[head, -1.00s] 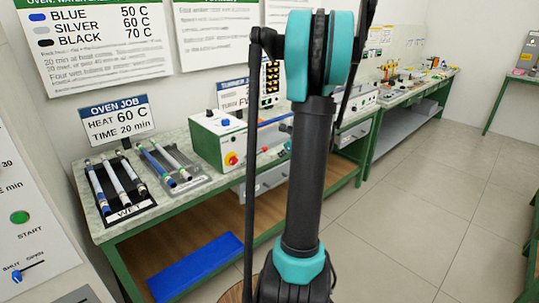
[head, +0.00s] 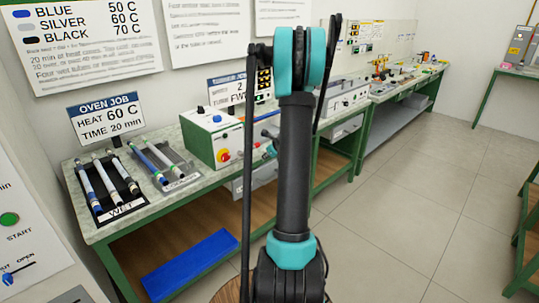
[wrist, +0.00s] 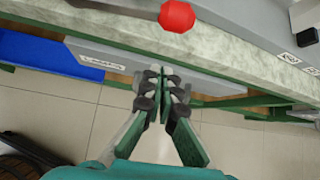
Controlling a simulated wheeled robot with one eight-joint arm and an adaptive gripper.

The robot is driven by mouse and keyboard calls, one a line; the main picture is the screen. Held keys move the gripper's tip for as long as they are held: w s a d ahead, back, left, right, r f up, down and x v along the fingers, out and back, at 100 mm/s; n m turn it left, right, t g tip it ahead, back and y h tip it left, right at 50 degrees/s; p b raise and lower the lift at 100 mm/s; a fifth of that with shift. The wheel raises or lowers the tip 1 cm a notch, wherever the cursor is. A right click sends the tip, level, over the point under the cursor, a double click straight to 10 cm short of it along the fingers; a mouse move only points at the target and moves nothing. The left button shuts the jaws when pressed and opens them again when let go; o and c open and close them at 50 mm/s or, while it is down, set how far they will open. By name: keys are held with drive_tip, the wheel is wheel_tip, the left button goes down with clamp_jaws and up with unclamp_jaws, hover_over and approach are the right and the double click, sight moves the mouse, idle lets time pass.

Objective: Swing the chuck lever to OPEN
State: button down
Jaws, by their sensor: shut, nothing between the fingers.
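A lever with a red knob (wrist: 177,16) shows at the top of the wrist view, over the bench edge. Its grey bar (wrist: 118,8) runs left from the knob. I cannot read any OPEN mark beside it. My gripper (wrist: 166,74) is shut and empty, with its fingertips below the knob in the picture and apart from it. In the head view a small red knob (head: 271,150) shows just left of my arm, beside the machine box.
The bench's front edge (wrist: 200,62) lies across the wrist view, with a grey labelled drawer front (wrist: 110,58) under it. A white machine box (head: 212,138) and a WET tray (head: 122,209) with rods stand on the bench. The floor (head: 400,220) at right is clear.

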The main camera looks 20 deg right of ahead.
sight(251, 149)
drive_tip(key=shift+w+a+r, duration=0.3)
drive_tip(key=shift+w+r, duration=0.2)
drive_tip(key=shift+r, duration=0.3)
drive_tip(key=shift+w+a+r, duration=0.3)
drive_tip(key=shift+w+r, duration=0.15)
drive_tip(key=shift+r, duration=0.3)
